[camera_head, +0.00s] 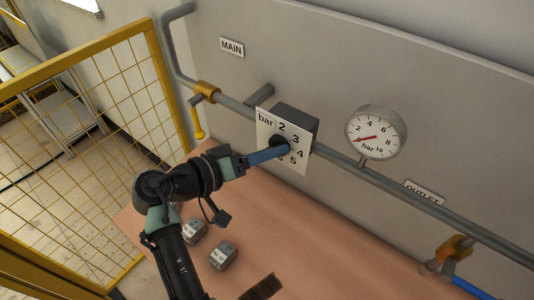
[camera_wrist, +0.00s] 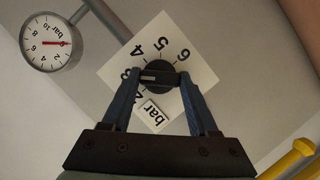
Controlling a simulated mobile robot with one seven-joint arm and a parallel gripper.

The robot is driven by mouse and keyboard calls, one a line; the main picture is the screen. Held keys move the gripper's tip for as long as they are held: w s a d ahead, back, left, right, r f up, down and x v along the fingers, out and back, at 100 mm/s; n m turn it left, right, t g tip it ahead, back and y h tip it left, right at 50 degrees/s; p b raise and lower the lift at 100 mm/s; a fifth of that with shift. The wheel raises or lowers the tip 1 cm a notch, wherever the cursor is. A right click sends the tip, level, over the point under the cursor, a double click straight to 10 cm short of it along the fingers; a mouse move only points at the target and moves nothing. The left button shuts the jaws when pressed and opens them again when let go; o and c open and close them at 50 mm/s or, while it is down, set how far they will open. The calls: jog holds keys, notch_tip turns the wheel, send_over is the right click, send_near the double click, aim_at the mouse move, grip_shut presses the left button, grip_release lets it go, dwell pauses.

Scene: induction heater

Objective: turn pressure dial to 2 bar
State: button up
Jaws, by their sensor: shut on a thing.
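The pressure dial is a black knob (camera_head: 280,143) on a square white plate (camera_head: 297,166) marked "bar" with numbers around it, on the pipe at the wall. My gripper (camera_head: 284,149) reaches it from the left, its blue fingers shut on the knob. In the wrist view the fingers (camera_wrist: 161,80) hold the knob (camera_wrist: 160,68) from both sides. A light mark on the knob there points left, roughly toward the 3; its exact setting is partly hidden. The round gauge (camera_head: 376,132) has a red needle near the low end; it also shows in the wrist view (camera_wrist: 49,41).
A yellow-handled valve (camera_head: 199,128) is on the pipe below the MAIN sign (camera_head: 232,47). Another valve (camera_head: 455,248) is near the OUTLET sign (camera_head: 424,193). Small grey blocks (camera_head: 223,255) lie on the brown table (camera_head: 330,245). A yellow mesh fence (camera_head: 110,100) stands at left.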

jog(key=shift+f+n+h+b, duration=0.15)
jog(key=shift+n+h, duration=0.45)
jog(key=shift+n, duration=0.65)
jog(key=shift+f+n+h+b, duration=0.1)
jog(key=shift+n+h+b, duration=0.35)
jog(key=shift+n, duration=0.75)
jog(key=shift+f+n+h+b, duration=0.1)
jog(key=shift+n+h, duration=0.65)
jog(key=shift+n, duration=0.5)
jog(key=o, duration=1.4)
jog(key=shift+r, duration=0.1)
jog(key=shift+b+v, duration=2.3)
jog(key=shift+v, duration=4.25)
jog(key=shift+w, duration=0.1)
